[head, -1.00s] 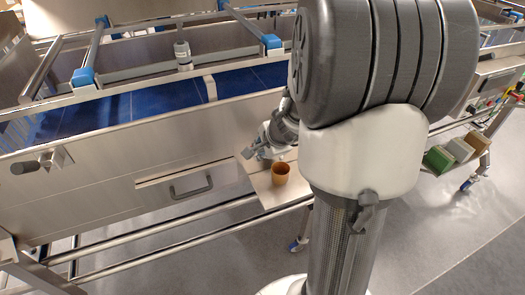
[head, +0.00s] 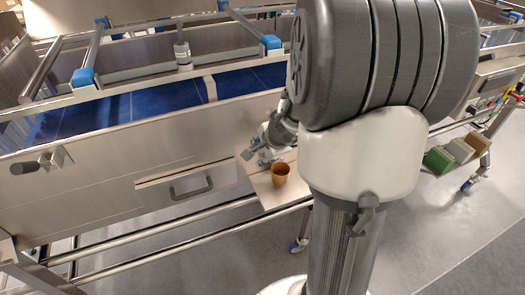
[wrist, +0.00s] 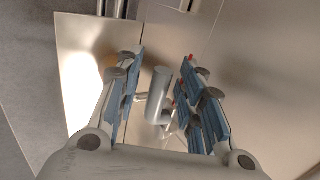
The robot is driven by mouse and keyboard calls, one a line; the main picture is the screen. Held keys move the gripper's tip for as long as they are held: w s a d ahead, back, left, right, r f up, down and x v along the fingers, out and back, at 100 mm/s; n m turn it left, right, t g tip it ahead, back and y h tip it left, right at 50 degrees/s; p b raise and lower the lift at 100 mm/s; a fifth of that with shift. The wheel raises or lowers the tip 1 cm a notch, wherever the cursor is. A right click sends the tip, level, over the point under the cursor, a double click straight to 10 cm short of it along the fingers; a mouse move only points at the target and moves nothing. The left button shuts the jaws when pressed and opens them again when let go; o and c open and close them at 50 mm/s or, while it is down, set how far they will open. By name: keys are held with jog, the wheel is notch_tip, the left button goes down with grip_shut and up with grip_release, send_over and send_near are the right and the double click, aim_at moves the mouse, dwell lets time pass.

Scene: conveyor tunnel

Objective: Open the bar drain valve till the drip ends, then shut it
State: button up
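A bare metal cylinder (wrist: 158,94) with a thin stem on its left stands between my gripper's fingers in the wrist view; it looks like the bar valve's handle. My gripper (wrist: 160,66) is open, its blue-padded fingers on either side with gaps visible. In the head view my gripper (head: 262,152) is small and partly hidden by my arm, beside the panel's right end. An orange-brown cup (head: 280,174) stands upright just below and right of it. No drip can be made out.
The cup stands on a small metal shelf (head: 265,192) beside the steel panel. A drawer-like handle (head: 191,187) and a bar-shaped fitting (head: 42,162) are on the panel to the left. A blue conveyor belt (head: 150,98) runs above. Coloured bins (head: 440,158) stand at right.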

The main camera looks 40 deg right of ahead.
jog(key=v, duration=1.2)
